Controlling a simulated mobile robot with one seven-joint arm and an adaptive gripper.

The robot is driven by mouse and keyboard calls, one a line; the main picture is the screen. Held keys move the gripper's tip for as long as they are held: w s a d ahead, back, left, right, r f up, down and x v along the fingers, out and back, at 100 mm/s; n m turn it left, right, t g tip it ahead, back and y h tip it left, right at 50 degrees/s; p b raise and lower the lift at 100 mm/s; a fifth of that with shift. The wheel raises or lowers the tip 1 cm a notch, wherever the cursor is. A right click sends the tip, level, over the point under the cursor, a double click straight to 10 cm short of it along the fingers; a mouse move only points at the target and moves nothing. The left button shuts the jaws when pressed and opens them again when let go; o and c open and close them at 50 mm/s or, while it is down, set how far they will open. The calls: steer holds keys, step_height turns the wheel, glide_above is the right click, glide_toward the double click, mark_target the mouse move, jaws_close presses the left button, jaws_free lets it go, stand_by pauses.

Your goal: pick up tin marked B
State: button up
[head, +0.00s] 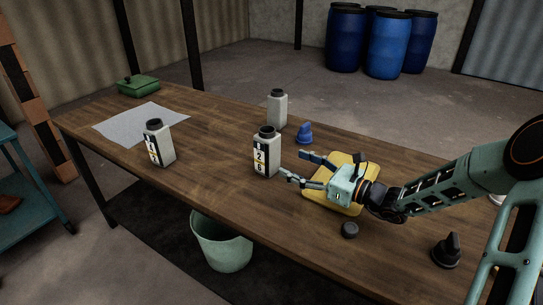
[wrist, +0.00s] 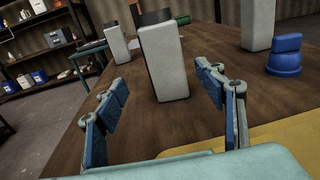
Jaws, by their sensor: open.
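Three pale tins with dark caps stand upright on the wooden table. The middle tin (head: 266,157) has a black, white and yellow label with marks like 2 and 6; I cannot clearly read a B. The left tin (head: 160,147) has a similar label, too small to read. The back tin (head: 277,110) shows no label. My gripper (head: 295,165) is open and empty, just right of the middle tin. In the wrist view, a pale tin (wrist: 164,62) stands ahead between the spread blue-padded fingers (wrist: 160,92), apart from them, its blank side facing me.
A blue knob-like object (head: 305,133) stands right of the back tin. A yellow board (head: 317,197) lies under my gripper. Dark small objects (head: 349,230) (head: 446,252) stand at the front right. A grey sheet (head: 135,122) and green box (head: 138,86) lie at the far left.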

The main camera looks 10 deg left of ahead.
mark_target(275, 154)
steer(key=shift+w+a, duration=0.1)
steer(key=shift+w, duration=0.2)
steer(key=shift+w+a+r+m+t, duration=0.1)
steer(key=shift+w+a+m+t, duration=0.05)
steer(key=shift+a+m+t, duration=0.15)
steer(key=b+x, duration=0.1)
steer(key=x, duration=0.3)
steer(key=shift+w+a, duration=0.1)
steer(key=shift+a, duration=0.25)
steer(key=x, duration=0.1)
steer(key=b+x, duration=0.1)
steer(key=x, duration=0.3)
steer(key=shift+w+a+r, duration=0.1)
steer(key=shift+w+r, duration=0.05)
steer(key=shift+r, duration=0.25)
steer(key=c, duration=1.2)
steer(key=shift+r, duration=0.1)
steer(key=shift+c, duration=0.5)
steer(key=shift+r, duration=0.15)
